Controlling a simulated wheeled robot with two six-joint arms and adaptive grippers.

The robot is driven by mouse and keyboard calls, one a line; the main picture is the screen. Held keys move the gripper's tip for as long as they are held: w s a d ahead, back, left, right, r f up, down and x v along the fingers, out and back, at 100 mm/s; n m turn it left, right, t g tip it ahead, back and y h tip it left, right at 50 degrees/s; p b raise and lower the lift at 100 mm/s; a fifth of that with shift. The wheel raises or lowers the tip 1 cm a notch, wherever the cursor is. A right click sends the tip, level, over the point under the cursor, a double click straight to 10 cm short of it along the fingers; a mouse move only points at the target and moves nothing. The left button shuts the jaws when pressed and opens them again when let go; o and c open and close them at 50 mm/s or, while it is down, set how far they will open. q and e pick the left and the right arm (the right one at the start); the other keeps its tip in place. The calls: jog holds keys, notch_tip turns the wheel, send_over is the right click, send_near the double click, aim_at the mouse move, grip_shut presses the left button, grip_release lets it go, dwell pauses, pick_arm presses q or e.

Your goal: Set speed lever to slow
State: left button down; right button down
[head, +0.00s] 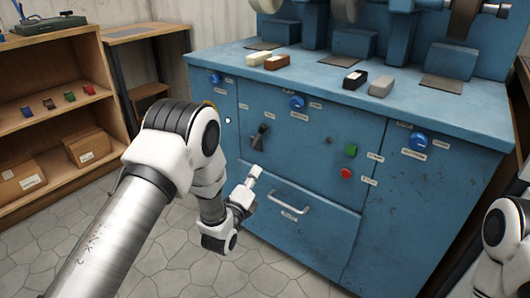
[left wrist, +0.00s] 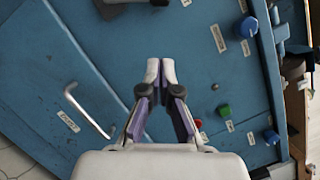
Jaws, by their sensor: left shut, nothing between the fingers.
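The dark speed lever (head: 260,136) sits on the front of the blue machine cabinet (head: 315,170), left of centre. Its handle tilts up and slightly right in the head view. Small white labels stand around it, too small to read. In the left wrist view a dark part at the top edge (left wrist: 125,4) looks like the lever, cut off by the frame. My left gripper (head: 256,172) is shut and empty, below the lever and apart from it, in front of the cabinet. The left wrist view shows its fingertips (left wrist: 160,70) together. My right gripper is out of view.
A drawer handle (head: 289,203) is low on the cabinet, near my left gripper. A green button (head: 351,150), a red button (head: 346,174) and blue knobs (head: 297,103) are on the front. Blocks (head: 277,62) lie on the top. A wooden shelf (head: 60,112) stands left.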

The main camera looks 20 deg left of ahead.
pick_arm(q)
jog(key=shift+r, duration=0.1)
jog(key=b, duration=0.4)
send_near(258, 137)
jog(key=w+d+r, duration=0.3)
jog(key=w+r, duration=0.1)
jog(key=w, duration=0.2)
jog(key=shift+s+d+f, duration=0.1)
jog(key=shift+d+f, duration=0.1)
jog(key=shift+f, duration=0.05)
jog(key=shift+a+r+n+p, duration=0.15)
jog(key=shift+r+n+p, duration=0.1)
jog(key=shift+n+p, duration=0.05)
